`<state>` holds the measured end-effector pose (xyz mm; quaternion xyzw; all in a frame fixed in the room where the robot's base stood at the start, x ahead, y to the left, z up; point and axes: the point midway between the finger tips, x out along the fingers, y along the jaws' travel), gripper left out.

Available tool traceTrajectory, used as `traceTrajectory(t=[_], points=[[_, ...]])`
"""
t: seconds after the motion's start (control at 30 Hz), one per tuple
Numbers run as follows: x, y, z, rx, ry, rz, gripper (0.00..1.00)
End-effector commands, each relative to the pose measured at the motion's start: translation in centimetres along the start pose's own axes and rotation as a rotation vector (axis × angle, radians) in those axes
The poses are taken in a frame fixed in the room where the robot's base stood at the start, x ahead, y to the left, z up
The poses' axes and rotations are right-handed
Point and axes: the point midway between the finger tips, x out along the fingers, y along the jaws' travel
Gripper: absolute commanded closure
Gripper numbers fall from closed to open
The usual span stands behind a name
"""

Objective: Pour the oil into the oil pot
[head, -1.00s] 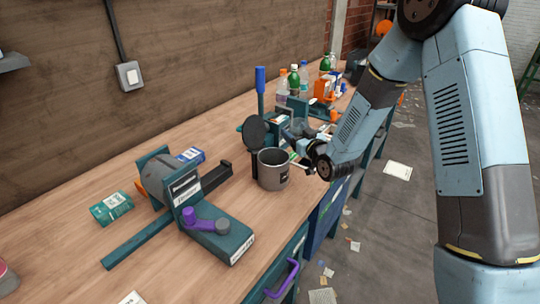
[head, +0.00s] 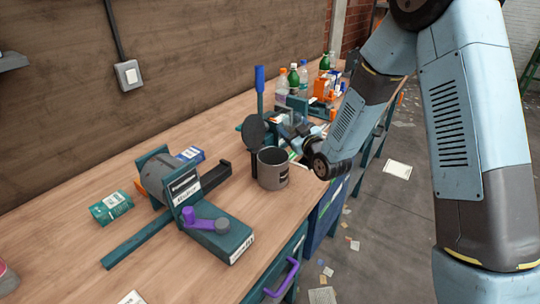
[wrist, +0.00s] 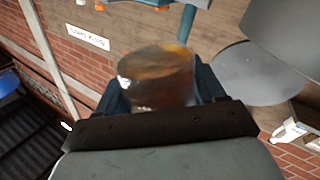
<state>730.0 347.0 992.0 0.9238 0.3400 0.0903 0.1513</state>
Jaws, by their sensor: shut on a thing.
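A grey metal pot with a label (head: 273,170) stands upright near the bench's front edge, its mouth open. Its dark round lid (head: 254,131) stands up behind it. My gripper (head: 288,128) is just behind and right of the pot in the head view, partly hidden by my wrist. In the wrist view my gripper (wrist: 160,92) is shut on a clear container of amber oil (wrist: 158,72), which sits between both fingers. A grey round surface and body show at the upper right there, probably the lid and pot. I cannot tell how far the container is tilted.
A teal and grey machine with a purple lever (head: 205,218) stands left of the pot. Small boxes (head: 111,207) lie beside it. Several bottles (head: 293,77) and an orange item stand at the far end. The bench between pot and front edge is clear.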

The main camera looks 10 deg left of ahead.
Motion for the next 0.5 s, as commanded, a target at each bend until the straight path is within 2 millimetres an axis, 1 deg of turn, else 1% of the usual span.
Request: traceTrajectory(t=[0.27,0.5], points=[[-0.2,-1.1,-1.4,-0.175,0.038,0.0,0.63],[-0.5,-2.3,-1.2,-0.311,0.066,0.001,0.63]])
